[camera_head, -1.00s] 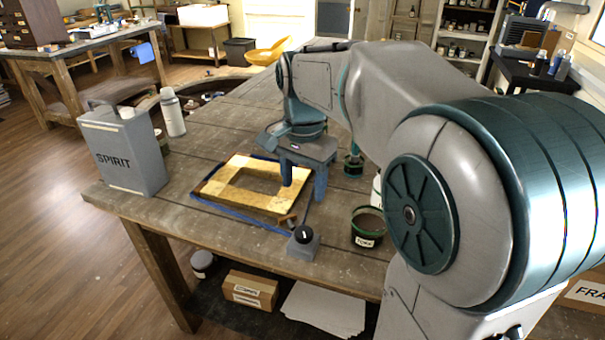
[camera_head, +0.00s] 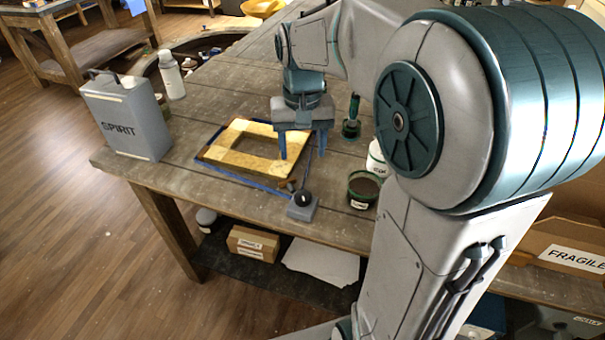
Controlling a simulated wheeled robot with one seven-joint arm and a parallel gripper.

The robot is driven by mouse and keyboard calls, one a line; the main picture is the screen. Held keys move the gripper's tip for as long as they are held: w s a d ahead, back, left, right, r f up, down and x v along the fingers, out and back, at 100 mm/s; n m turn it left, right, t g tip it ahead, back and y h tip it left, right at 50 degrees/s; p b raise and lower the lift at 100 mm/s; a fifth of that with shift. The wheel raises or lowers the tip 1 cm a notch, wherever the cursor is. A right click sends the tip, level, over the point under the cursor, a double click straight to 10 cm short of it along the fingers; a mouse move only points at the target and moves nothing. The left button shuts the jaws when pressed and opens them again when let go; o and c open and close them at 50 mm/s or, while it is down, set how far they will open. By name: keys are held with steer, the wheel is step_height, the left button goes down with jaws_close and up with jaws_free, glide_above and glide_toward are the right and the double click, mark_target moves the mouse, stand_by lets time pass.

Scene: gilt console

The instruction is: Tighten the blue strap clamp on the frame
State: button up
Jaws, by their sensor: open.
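The gilt frame (camera_head: 223,154) lies flat on the wooden workbench. A blue strap (camera_head: 240,181) runs along its edges and reaches a small grey clamp block with a black knob (camera_head: 303,198) near the frame's front right corner. My gripper (camera_head: 302,152) points down over the right side of the frame, behind the clamp block. Its two blue fingers are apart, with no object seen between them. I cannot tell whether the fingertips touch the frame or strap. The far right corner of the frame is partly hidden by my gripper.
A dark green tin (camera_head: 362,188), a white jar (camera_head: 376,158) and a green-handled tool (camera_head: 352,117) stand right of the clamp.

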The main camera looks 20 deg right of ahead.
mark_target(303, 196)
steer(key=f+n+p, duration=0.1)
steer(key=f, duration=0.3)
steer(key=f+n+p, duration=0.1)
steer(key=f, duration=0.4)
steer(key=f+n+p, duration=0.1)
steer(key=f, duration=0.4)
steer(key=shift+s+n, duration=0.2)
steer(key=shift+n, duration=0.2)
steer(key=c, duration=1)
